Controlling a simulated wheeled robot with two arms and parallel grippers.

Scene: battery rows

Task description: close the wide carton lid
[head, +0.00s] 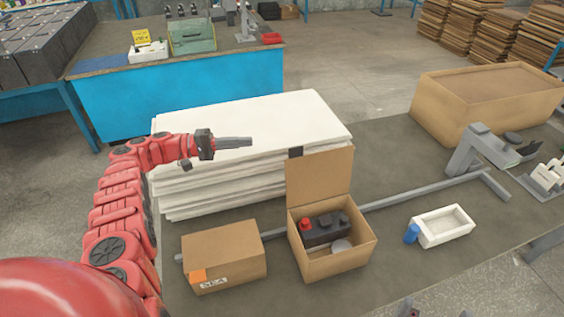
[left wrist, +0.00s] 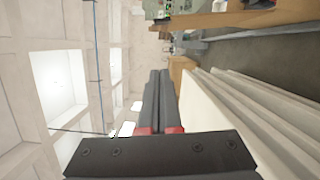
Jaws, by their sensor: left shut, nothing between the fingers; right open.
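An open brown carton (head: 335,262) stands near the middle of the dark table, with its lid (head: 320,177) raised upright along the far edge. Inside are a dark battery (head: 325,232) with a red cap and a pale round piece. My left gripper (head: 250,142) is shut and empty above the white sheet stack, left of the lid and apart from it. Its closed fingers (left wrist: 160,75) also show in the left wrist view, where the carton is not clear. Only the tips of my right gripper (head: 436,311) show at the bottom edge, spread apart, in front of the carton to the right.
A closed carton (head: 224,258) with an orange label stands left of the open one. White sheets (head: 250,125) are stacked behind. A grey bar (head: 415,192) runs behind the cartons. A white tray (head: 443,227) and blue cylinder (head: 411,234) stand right; a large carton (head: 485,100) is behind.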

